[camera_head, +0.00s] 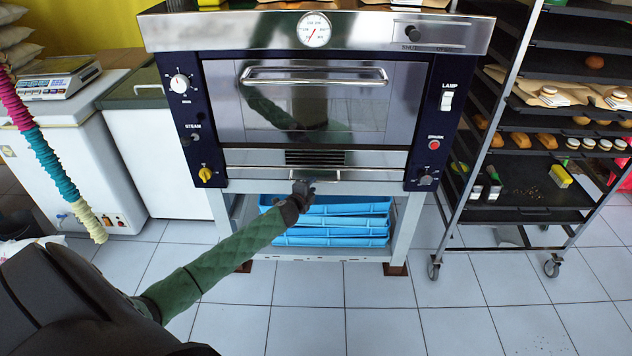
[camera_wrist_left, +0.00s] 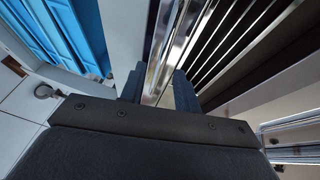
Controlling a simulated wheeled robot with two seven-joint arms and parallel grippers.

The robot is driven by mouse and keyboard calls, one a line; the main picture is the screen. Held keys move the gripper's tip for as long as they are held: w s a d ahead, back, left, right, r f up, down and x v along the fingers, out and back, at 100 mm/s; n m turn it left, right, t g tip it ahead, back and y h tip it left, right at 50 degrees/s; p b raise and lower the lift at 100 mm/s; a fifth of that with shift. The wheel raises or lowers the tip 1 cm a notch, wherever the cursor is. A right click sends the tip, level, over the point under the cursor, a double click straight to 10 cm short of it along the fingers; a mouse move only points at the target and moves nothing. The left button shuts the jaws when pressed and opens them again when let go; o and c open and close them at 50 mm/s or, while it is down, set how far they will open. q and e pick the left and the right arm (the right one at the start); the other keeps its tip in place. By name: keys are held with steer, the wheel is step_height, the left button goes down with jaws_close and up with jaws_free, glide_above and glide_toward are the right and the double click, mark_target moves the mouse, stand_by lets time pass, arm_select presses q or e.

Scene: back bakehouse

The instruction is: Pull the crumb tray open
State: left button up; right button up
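The crumb tray front (camera_head: 255,174) is a narrow metal strip low on the oven, below the dark vent slots. It looks flush with the oven face. A small bar handle (camera_head: 328,174) sits at its middle. My left gripper (camera_head: 303,186) is at the left part of this handle, reaching up from below. In the left wrist view, its two dark fingers (camera_wrist_left: 158,88) stand apart, with shiny metal edges showing between them. Whether the fingers touch the handle cannot be told. My right gripper is in neither view.
The oven door (camera_head: 315,105) with its long handle is shut above. Blue crates (camera_head: 335,222) fill the shelf under the oven. A wheeled rack (camera_head: 455,200) with bread stands at the right, and a white chest (camera_head: 70,150) at the left. The tiled floor in front is clear.

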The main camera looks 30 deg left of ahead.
arm_select(q)
steer(key=shift+x, duration=2.05)
jaws_close()
